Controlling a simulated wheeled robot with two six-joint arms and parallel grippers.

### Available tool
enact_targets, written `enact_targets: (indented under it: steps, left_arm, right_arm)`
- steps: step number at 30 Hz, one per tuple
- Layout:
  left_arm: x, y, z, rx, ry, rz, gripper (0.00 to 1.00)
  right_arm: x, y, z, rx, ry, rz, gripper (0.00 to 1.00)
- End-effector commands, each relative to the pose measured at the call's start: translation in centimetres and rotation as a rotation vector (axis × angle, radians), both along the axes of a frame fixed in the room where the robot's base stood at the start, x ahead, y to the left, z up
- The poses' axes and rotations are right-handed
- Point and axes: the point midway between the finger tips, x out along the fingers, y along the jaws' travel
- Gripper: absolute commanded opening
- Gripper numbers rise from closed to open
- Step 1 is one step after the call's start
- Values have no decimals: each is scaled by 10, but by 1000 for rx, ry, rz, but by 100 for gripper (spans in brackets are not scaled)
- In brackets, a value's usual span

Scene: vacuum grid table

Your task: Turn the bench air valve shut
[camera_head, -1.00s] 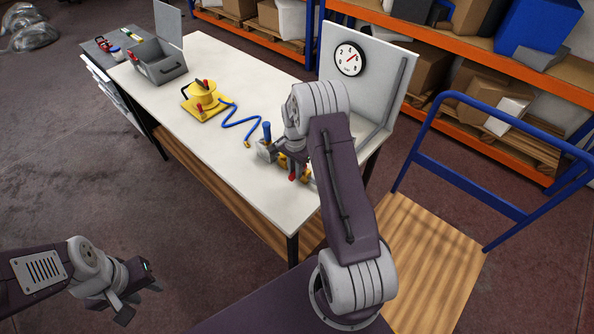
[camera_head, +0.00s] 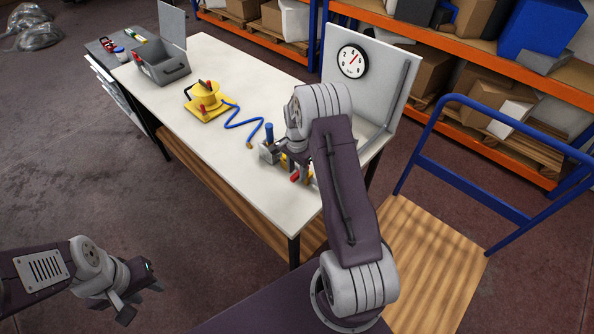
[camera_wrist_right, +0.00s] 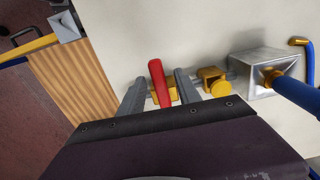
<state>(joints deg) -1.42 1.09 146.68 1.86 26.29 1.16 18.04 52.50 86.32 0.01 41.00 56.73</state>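The valve's red lever (camera_wrist_right: 158,82) lies between the two fingers of my right gripper (camera_wrist_right: 160,92) in the right wrist view. A narrow gap shows on each side of it, so the fingers look open around it. The lever sits on a brass valve body (camera_wrist_right: 172,96) on a pipe along the bench. In the head view the red lever (camera_head: 295,177) shows just below my right gripper (camera_head: 294,158), which partly hides the valve. The round pressure gauge (camera_head: 352,61) is on the upright panel. My left gripper (camera_head: 140,292) is open and empty, off the bench at lower left.
A brass fitting (camera_wrist_right: 213,80) and a grey metal block (camera_wrist_right: 262,72) are beside the valve. A blue-railed cart (camera_head: 430,245) is at the right.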

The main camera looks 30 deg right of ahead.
Motion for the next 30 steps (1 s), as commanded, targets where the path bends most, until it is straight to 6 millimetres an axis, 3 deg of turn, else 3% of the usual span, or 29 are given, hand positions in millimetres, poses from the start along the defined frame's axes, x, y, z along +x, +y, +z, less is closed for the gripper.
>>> enact_targets:
  steps: [5,15,19,30]
  left_arm:
    - [0,0,-5,0,0,0,36]
    - [0,0,-15,0,0,0,36]
    - [0,0,-15,0,0,0,36]
    - [0,0,-15,0,0,0,36]
  right_arm:
    - [1,0,15,-1,-3,0,40]
    - [0,0,82,-1,-2,0,40]
    - [0,0,90,-1,-1,0,40]
    - [0,0,91,0,0,0,40]
